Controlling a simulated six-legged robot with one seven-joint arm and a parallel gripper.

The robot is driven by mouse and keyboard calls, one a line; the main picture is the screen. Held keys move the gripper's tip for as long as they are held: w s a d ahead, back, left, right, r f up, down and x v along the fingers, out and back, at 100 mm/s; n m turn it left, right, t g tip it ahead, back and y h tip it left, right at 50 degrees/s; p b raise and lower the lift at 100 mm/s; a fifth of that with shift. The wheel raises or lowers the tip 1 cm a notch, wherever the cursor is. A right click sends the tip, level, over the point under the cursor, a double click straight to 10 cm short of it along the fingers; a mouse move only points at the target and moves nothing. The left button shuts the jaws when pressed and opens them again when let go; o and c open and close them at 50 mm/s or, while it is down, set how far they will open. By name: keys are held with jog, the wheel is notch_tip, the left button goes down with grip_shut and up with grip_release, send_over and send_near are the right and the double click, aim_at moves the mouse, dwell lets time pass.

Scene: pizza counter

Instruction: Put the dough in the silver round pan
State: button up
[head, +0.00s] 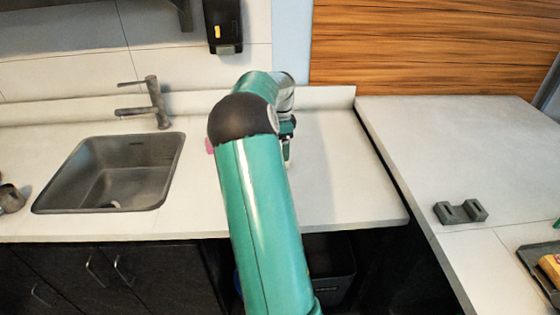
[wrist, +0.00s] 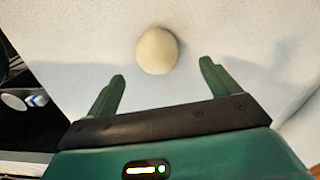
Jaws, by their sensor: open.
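The dough (wrist: 157,50) is a pale, round ball on the white counter in the wrist view. It lies ahead of my gripper (wrist: 162,80), near the middle between the two green fingers and just beyond their tips. The fingers are spread apart with nothing between them. In the head view my gripper (head: 287,150) is partly hidden behind my teal arm, low over the counter right of the sink, and the dough cannot be made out. I do not see a silver round pan in either view.
A grey sink (head: 112,172) with a tap (head: 156,103) is at the left. The right counter (head: 440,140) is separated by a dark gap and holds a grey slotted block (head: 461,211) and a dark tray (head: 540,270) at the edge. Counter right of my gripper is clear.

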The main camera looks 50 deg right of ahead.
jog(key=f, duration=0.5)
jog(key=shift+s, duration=0.2)
jog(key=c, duration=0.9)
jog(key=shift+c, duration=0.2)
jog(key=shift+r, duration=0.5)
notch_tip(320, 180, up, 2)
jog(key=shift+r, duration=0.15)
jog(key=s+a+r, duration=0.7)
jog(key=a+r, duration=0.2)
jog(key=a, duration=0.3)
jog(key=shift+a+r, duration=0.2)
jog(key=shift+r, duration=0.1)
